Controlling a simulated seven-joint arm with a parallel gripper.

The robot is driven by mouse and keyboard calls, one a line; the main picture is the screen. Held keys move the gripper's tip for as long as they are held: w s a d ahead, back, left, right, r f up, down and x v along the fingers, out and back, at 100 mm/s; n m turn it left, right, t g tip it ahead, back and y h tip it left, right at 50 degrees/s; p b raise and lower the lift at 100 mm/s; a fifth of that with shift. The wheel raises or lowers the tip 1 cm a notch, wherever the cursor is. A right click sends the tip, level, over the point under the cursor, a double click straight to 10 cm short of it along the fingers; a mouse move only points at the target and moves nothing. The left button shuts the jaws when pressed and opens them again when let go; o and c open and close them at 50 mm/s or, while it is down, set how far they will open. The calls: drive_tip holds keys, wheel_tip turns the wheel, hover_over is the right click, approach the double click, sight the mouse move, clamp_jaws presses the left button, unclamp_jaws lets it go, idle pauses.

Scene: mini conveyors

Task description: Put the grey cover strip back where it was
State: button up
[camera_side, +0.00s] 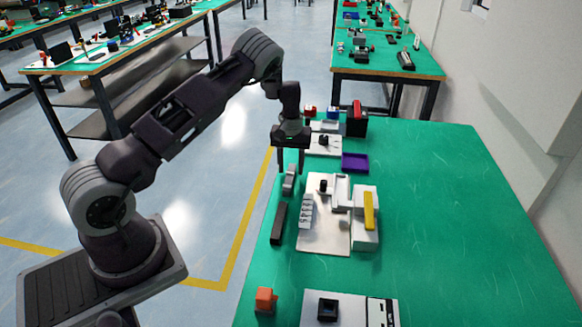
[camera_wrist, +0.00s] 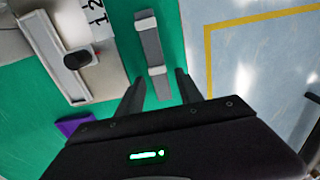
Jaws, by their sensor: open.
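The grey cover strip (camera_side: 289,180) lies near the left edge of the green table. In the wrist view the grey strip (camera_wrist: 150,45) runs lengthwise, with a pale block near each end. My gripper (camera_side: 291,172) is above the strip, fingers pointing down. In the wrist view my gripper (camera_wrist: 158,76) has its fingers apart, one on each side of the strip's near end, with nothing held. I cannot tell the exact height gap. The mini conveyor on its pale base plate (camera_side: 313,242) stands to the right, with a black knob (camera_wrist: 78,60).
A dark bar (camera_side: 278,222) lies left of the base plate. A yellow bar (camera_side: 369,210) sits on a grey block at the plate's right. A purple tray (camera_side: 355,162) is behind. An orange block (camera_side: 265,299) stands in front. The table's right side is clear.

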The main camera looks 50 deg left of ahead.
sight(292, 171)
wheel_tip(292, 171, up, 13)
drive_tip(key=s+d+r+m+t+h, duration=0.1)
drive_tip(key=s+d+r, duration=0.2)
drive_tip(key=d+r, duration=0.3)
drive_tip(key=s+d+r+m+t, duration=0.1)
drive_tip(key=s+d+r, duration=0.25)
drive_tip(key=r, duration=0.35)
drive_tip(key=s+d+r+m+t, duration=0.1)
drive_tip(key=s+d+r, duration=0.25)
drive_tip(key=s, duration=0.25)
drive_tip(key=s+d+r+m, duration=0.2)
drive_tip(key=s+d, duration=0.2)
drive_tip(key=s, duration=0.1)
drive_tip(key=s+d+r+m+t, duration=0.1)
drive_tip(key=s+d+r, duration=0.25)
drive_tip(key=s, duration=0.25)
drive_tip(key=s+d+f+m+t+y, duration=0.1)
drive_tip(key=s+d+f+m, duration=0.1)
drive_tip(key=s, duration=0.7)
drive_tip(key=shift+f+m+t, duration=0.3)
drive_tip(key=shift+f+m, duration=0.2)
drive_tip(key=shift+f, duration=0.35)
